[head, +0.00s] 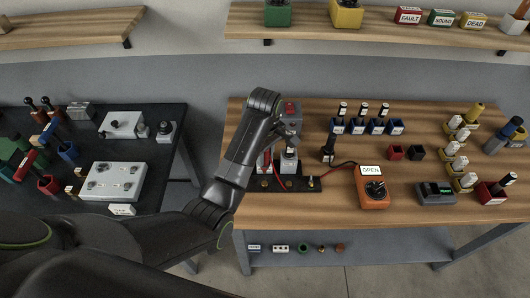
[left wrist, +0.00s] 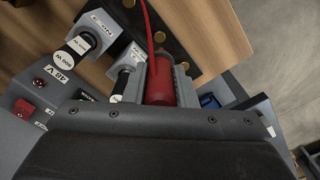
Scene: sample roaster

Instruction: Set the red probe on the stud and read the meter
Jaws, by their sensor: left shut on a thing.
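The red probe (left wrist: 161,84) is between the fingers of my left gripper (left wrist: 160,72) in the left wrist view, with a red lead rising from it. In the head view my left arm covers most of the grip, and some red (head: 265,161) shows beside the arm. Brass studs (head: 311,182) sit on a black plate (head: 299,187); studs also show in the left wrist view (left wrist: 159,37). I cannot tell whether the probe tip touches a stud. The orange meter (head: 373,192) stands right of the plate, its display reading OPEN. My right gripper is not in view.
A black upright piece (head: 328,154), blue holders (head: 368,126), and red and black cubes (head: 397,152) stand nearby. A dark side table (head: 175,125) is at left. Bare wood lies around the meter.

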